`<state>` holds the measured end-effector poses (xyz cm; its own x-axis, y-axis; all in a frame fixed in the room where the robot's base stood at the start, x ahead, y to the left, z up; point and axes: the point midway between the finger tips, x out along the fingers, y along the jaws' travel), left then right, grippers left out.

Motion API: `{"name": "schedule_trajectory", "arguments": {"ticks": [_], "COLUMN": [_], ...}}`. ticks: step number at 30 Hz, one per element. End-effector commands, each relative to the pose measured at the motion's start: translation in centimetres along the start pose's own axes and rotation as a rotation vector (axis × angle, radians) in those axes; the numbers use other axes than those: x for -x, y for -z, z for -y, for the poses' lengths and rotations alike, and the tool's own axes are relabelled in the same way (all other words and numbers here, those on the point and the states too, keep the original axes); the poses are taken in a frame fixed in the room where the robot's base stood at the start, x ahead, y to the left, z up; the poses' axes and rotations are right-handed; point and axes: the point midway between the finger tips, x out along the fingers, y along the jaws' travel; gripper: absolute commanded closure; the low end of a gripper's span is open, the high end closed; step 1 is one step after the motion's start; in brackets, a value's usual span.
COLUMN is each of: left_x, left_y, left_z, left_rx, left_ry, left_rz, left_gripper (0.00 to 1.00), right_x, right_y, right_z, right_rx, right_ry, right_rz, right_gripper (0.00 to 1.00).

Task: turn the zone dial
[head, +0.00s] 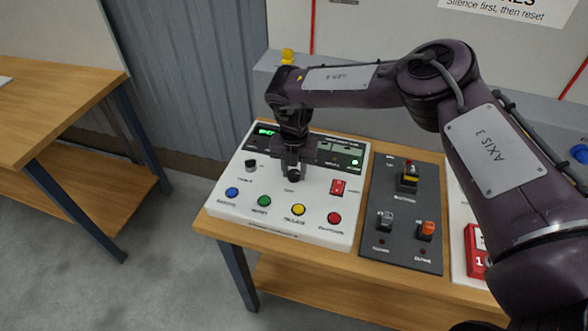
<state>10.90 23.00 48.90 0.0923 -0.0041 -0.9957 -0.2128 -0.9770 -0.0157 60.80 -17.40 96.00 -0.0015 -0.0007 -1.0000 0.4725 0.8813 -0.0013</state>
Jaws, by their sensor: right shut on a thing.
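The white control panel (276,214) lies on the wooden bench. My right gripper (294,174) comes down over the middle of the panel, pointing downward. It is shut on a dark dial (293,177), which is mostly hidden by the jaws, so its pointer setting cannot be read. Another small black knob (251,165) sits on the left of the same panel, apart from the gripper. My left gripper is not in view.
Blue, green, yellow and red buttons (298,210) line the panel's front. A red switch (338,187) sits right of the gripper. A dark panel (403,226) with several controls is beside it. A second table (66,76) stands at left.

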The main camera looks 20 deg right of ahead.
Motion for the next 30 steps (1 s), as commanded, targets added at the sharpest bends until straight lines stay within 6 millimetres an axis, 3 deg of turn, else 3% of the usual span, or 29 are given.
{"name": "schedule_trajectory", "arguments": {"ticks": [18, 30], "left_x": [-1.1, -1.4], "left_y": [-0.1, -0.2], "left_z": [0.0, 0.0], "left_rx": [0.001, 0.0], "left_ry": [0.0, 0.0], "left_rz": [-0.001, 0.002], "left_gripper": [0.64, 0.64], "right_x": [0.1, 0.1], "right_y": [-0.1, -0.1], "right_z": [0.0, 0.0], "right_rx": [0.487, 0.661], "right_ry": [-0.002, -0.001], "right_rz": [0.002, 0.002], "right_gripper": [0.91, 0.91]}}
